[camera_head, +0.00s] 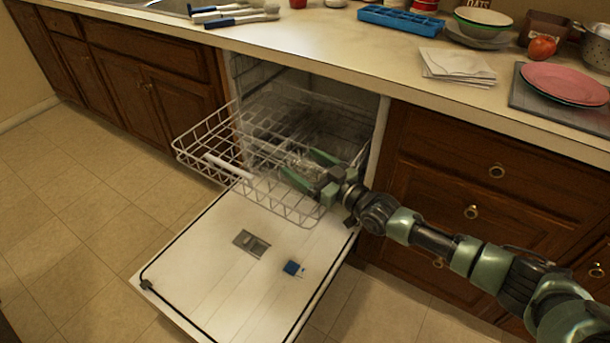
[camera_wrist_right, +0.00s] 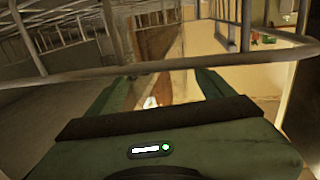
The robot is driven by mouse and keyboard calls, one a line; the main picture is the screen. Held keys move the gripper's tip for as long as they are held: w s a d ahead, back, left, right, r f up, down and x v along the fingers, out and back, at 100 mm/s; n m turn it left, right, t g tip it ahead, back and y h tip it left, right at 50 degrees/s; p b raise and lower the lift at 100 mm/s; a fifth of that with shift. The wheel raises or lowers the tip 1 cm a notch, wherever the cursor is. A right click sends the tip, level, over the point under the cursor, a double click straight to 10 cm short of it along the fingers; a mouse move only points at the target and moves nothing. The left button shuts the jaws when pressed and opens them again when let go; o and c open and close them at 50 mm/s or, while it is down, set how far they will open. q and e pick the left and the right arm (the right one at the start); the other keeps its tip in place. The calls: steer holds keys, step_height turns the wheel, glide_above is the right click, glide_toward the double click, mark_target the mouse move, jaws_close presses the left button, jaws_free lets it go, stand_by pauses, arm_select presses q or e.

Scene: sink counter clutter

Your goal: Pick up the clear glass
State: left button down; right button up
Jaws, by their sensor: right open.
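The clear glass (camera_head: 303,166) shows only faintly in the head view, as a pale see-through shape in the dishwasher rack, between or just beyond my right fingers. Its outline and whether it touches them cannot be told. My right gripper (camera_head: 299,163) is open, reaching from the right into the pulled-out rack (camera_head: 215,163). In the right wrist view the green fingers (camera_wrist_right: 163,86) stand apart under a rack wire, with a small bright spot between them that I cannot identify. My left gripper is not in view.
The dishwasher door (camera_head: 210,262) lies open below the rack, with a small blue item (camera_head: 293,267) on it. Rack wires surround my right gripper. The counter (camera_head: 330,42) above holds a blue tray (camera_head: 400,21), napkins (camera_head: 456,66), bowls and pink plates (camera_head: 566,82). The floor at left is clear.

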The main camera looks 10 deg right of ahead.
steer(key=shift+c, duration=0.3)
steer(key=c, duration=1.5)
steer(key=shift+c, duration=0.6)
steer(key=shift+r, duration=0.1)
